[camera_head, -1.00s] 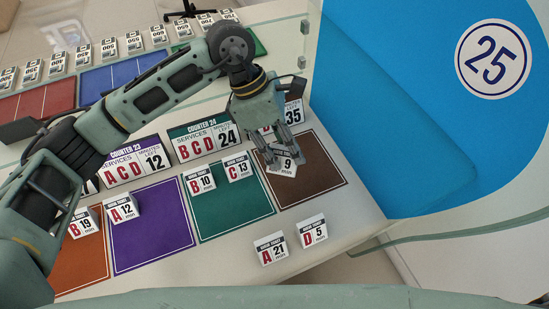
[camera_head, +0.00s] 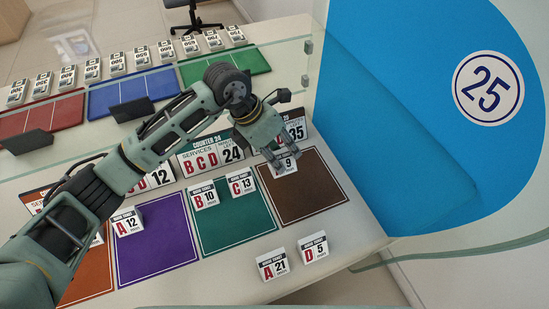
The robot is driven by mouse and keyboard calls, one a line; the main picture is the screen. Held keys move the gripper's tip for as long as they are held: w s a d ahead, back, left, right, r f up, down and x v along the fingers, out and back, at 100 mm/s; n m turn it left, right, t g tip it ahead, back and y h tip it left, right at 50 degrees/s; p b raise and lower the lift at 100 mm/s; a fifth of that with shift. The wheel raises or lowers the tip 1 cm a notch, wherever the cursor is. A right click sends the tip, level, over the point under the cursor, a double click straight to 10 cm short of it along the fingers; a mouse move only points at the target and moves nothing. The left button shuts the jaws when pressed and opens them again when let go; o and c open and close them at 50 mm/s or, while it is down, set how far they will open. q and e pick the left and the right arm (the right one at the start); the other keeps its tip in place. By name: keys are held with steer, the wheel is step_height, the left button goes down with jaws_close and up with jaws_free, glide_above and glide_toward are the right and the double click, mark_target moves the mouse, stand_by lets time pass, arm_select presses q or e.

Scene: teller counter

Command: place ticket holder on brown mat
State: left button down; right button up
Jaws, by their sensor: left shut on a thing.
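My left gripper (camera_head: 272,156) is shut on a white ticket holder (camera_head: 287,165) marked 9. The fingers hide its upper and left part, including most of its letter. The holder is over the back-left part of the brown mat (camera_head: 312,195); I cannot tell whether it touches the mat. The rest of the brown mat is bare. Two other ticket holders, A 21 (camera_head: 273,265) and D 5 (camera_head: 313,247), stand on the bare counter in front of the mats. My right gripper is not in view.
The green mat (camera_head: 235,225) bears holders B 10 (camera_head: 204,195) and C 13 (camera_head: 241,183). The purple mat (camera_head: 155,245) bears A 12 (camera_head: 127,222). Counter signs (camera_head: 209,152) stand behind the mats. A blue panel (camera_head: 400,120) rises at right.

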arm_select(q)
steer(key=shift+w+a+f, duration=0.5)
steer(key=shift+a, duration=0.2)
steer(key=shift+f, duration=0.2)
step_height(320, 180, down, 3)
steer(key=shift+f+p, duration=0.15)
steer(key=shift+p, duration=0.4)
steer(key=shift+f, duration=0.2)
steer(key=shift+f, duration=0.1)
steer(key=c, duration=1.4)
jaws_free()
steer(key=shift+c, duration=0.2)
steer(key=shift+a+r, duration=0.1)
steer(key=shift+r, duration=0.1)
